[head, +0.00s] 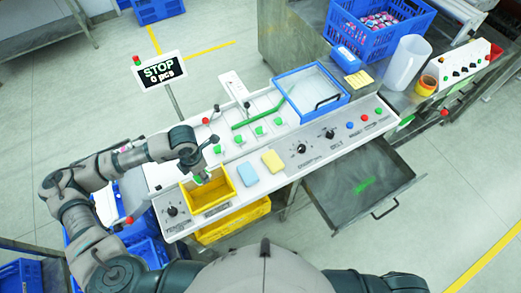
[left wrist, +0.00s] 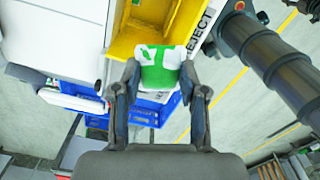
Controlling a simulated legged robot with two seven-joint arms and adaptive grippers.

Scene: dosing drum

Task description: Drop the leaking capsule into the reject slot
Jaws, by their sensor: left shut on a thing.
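My left gripper (head: 197,170) is over the yellow reject slot (head: 224,190) at the left part of the white panel. In the left wrist view the gripper (left wrist: 159,76) is shut on a green and white capsule (left wrist: 158,70). The capsule sits between the fingertips, in front of the yellow slot's wall (left wrist: 123,43), with a REJECT label beside it. I cannot tell whether the capsule touches the slot. Any leak is too small to make out. My right gripper is out of view.
A blue sponge (head: 247,174) and a yellow sponge (head: 273,161) lie right of the slot. Knobs and buttons line the panel's front edge. A blue-framed clear cover (head: 312,90) stands farther back. A STOP display (head: 160,70) stands at the back left. An open drawer (head: 360,185) juts out at right.

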